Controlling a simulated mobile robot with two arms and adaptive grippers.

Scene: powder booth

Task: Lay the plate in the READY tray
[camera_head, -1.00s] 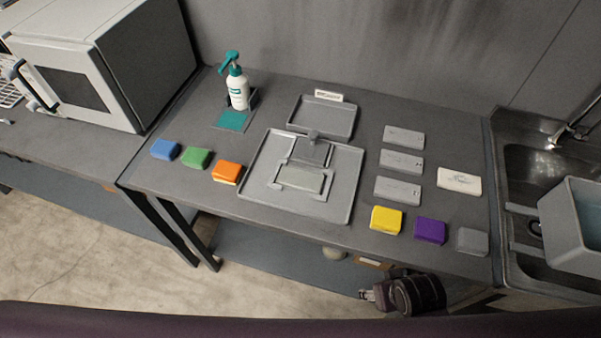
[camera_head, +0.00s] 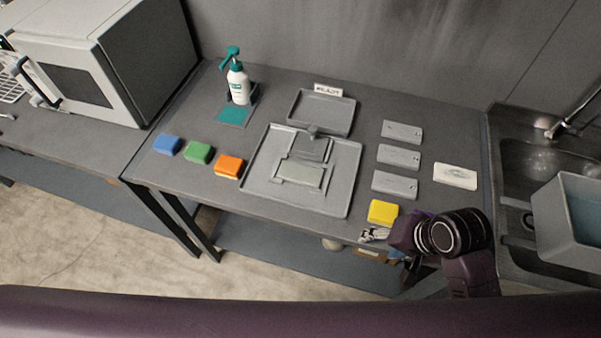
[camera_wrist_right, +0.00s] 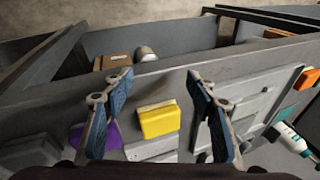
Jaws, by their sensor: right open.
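The small tray (camera_head: 321,127) with a raised rim stands empty at the back of the bench. A white label (camera_head: 328,90) stands behind it, its lettering hard to read. A flat pale grey-green plate (camera_head: 300,173) lies in a dark frame on the large grey tray (camera_head: 347,188) in the middle of the bench. My right gripper (camera_head: 376,236) is at the bench's front edge, just in front of the yellow sponge. In the right wrist view, its blue-padded fingers (camera_wrist_right: 158,82) are spread and empty. My left gripper is out of view.
The yellow sponge (camera_head: 382,212) shows between the fingers in the wrist view. Three grey flat pieces (camera_head: 399,157) and a white card (camera_head: 455,176) lie right of the tray. A pump bottle (camera_head: 237,86) stands back left; blue, green and orange sponges (camera_head: 228,166) lie left. A sink is right.

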